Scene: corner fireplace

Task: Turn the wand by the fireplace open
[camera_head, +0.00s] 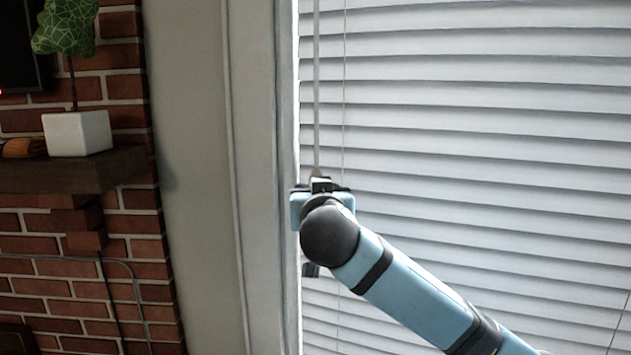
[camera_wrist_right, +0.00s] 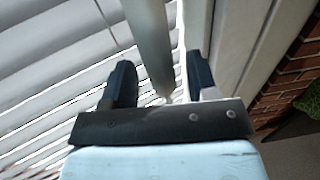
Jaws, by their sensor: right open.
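The wand (camera_head: 316,95) is a thin grey rod hanging down the left side of the window blinds (camera_head: 470,130), close to the window frame. In the head view its lower end meets my right gripper (camera_head: 321,184), which largely hides it. In the right wrist view the wand (camera_wrist_right: 147,40) comes down between the two dark fingers of my right gripper (camera_wrist_right: 162,85). The fingers are apart, with a gap on each side of the wand. The blind slats are tilted and overlap, with thin dark lines between them. My left gripper is not in view.
The window frame (camera_head: 262,150) stands just left of the wand. Further left, a brick fireplace (camera_head: 80,285) has a dark mantel (camera_head: 75,172) with a potted plant (camera_head: 77,132) on it. A thin cord (camera_head: 343,110) hangs right of the wand.

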